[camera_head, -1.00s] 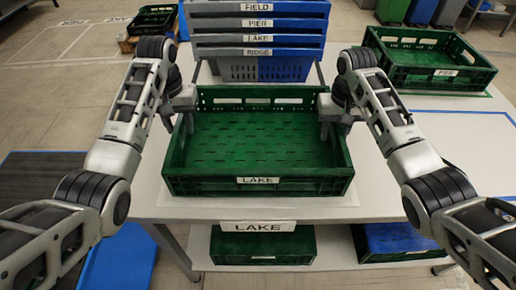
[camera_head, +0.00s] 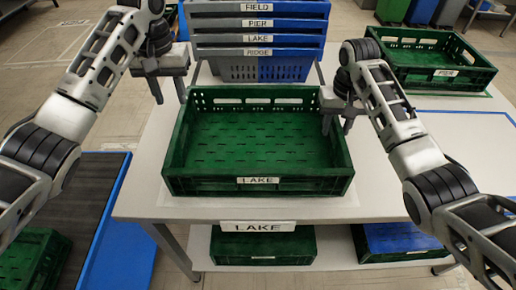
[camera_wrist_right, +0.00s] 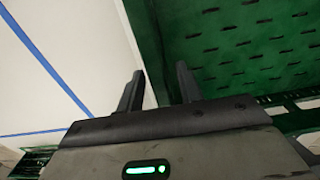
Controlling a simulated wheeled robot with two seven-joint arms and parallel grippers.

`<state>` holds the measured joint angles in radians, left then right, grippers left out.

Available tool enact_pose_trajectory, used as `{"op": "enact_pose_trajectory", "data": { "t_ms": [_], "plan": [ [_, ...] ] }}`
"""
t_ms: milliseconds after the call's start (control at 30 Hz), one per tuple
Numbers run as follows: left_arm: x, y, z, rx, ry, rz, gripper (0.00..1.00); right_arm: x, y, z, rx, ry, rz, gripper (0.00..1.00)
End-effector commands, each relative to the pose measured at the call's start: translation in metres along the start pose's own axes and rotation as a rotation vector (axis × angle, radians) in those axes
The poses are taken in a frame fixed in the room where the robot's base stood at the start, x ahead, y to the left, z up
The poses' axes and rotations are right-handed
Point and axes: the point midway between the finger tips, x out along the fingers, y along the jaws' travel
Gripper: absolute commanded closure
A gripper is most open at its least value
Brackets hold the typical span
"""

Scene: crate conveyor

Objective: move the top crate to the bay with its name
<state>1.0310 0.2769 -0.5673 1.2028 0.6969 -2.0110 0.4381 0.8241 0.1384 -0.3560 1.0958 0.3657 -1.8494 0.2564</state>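An empty green crate labelled LAKE (camera_head: 258,187) sits flat on the table, behind the LAKE sign (camera_head: 258,226) on its front edge. A stack (camera_head: 240,70) behind it has grey-and-blue crates labelled FIELD, PIER, LAKE and RIDGE, with FIELD on top. My left gripper (camera_head: 169,92) is open and empty, up and left of the LAKE crate's back left corner, clear of it. My right gripper (camera_head: 337,126) is at the crate's right wall. In the right wrist view its fingers (camera_wrist_right: 159,88) are apart, with the green wall running between them.
A green PIER crate (camera_head: 430,70) stands on the table at the back right. Another green crate (camera_head: 35,258) is at the lower left. The table right of the LAKE crate is clear.

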Motion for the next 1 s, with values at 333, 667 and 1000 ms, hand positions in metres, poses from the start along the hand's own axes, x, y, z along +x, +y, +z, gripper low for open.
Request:
{"op": "enact_pose_trajectory", "data": {
  "t_ms": [333, 667, 1000],
  "plan": [
    [0.000, 0.000, 0.000, 0.001, 0.001, 0.000, 0.64, -0.074, 0.003, -0.002, 0.000, 0.007, 0.007, 0.64],
    [0.000, 0.000, 0.000, 0.001, 0.001, 0.000, 0.64, -0.100, 0.001, 0.000, 0.001, 0.000, 0.002, 0.64],
    [0.000, 0.000, 0.000, 0.001, 0.001, 0.000, 0.64, -0.100, 0.000, 0.000, 0.000, -0.001, 0.001, 0.64]
  ]
}}
